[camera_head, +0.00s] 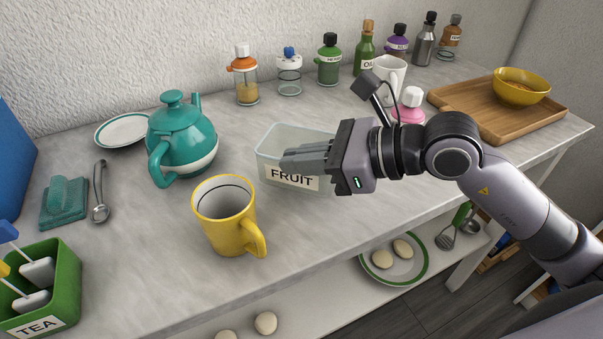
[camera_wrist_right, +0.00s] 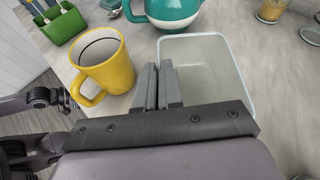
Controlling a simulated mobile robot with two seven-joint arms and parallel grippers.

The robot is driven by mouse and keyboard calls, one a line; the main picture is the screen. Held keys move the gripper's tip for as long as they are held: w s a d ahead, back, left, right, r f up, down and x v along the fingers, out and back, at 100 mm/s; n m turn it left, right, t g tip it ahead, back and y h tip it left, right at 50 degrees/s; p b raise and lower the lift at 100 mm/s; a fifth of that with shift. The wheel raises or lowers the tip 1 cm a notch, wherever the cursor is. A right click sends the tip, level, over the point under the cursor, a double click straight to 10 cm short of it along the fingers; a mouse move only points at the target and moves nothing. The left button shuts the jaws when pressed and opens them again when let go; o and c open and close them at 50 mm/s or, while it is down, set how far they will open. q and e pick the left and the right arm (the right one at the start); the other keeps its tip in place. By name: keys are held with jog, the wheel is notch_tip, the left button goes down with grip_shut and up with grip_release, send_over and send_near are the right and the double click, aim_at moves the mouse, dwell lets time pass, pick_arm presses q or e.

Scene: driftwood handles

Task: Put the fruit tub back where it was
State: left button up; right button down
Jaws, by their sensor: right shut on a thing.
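The fruit tub (camera_head: 268,170) is a clear, pale box with a white FRUIT label, in the middle of the counter in the head view. My right gripper (camera_head: 288,160) reaches in from the right and is shut on the tub's near wall. In the right wrist view the fingers (camera_wrist_right: 158,78) pinch the wall of the tub (camera_wrist_right: 208,65), which looks empty inside. The tub looks upright, at or just above the counter; I cannot tell if it touches. My left gripper is not in view.
A yellow mug (camera_head: 222,215) stands close to the tub's left front, and a teal teapot (camera_head: 180,140) behind left. Several bottles and jars line the back. Counter in front of the tub is clear.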

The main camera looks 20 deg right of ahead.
aim_at(302, 193)
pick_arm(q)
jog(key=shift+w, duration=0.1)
pick_arm(e)
jog(key=shift+f, duration=1.5)
jog(key=shift+f, duration=0.15)
jog(key=c, duration=1.3)
grip_release()
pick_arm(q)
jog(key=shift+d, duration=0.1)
pick_arm(e)
jog(key=shift+d+r, duration=0.1)
jog(key=shift+r, duration=0.1)
pick_arm(q)
jog(key=b, duration=0.1)
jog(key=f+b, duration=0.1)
jog(key=b, duration=0.1)
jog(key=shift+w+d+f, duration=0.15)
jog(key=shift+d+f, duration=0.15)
pick_arm(e)
jog(key=v, duration=1.1)
jog(key=shift+s+d+r, duration=0.1)
jog(key=shift+s+d, duration=0.15)
jog(key=shift+d, duration=0.05)
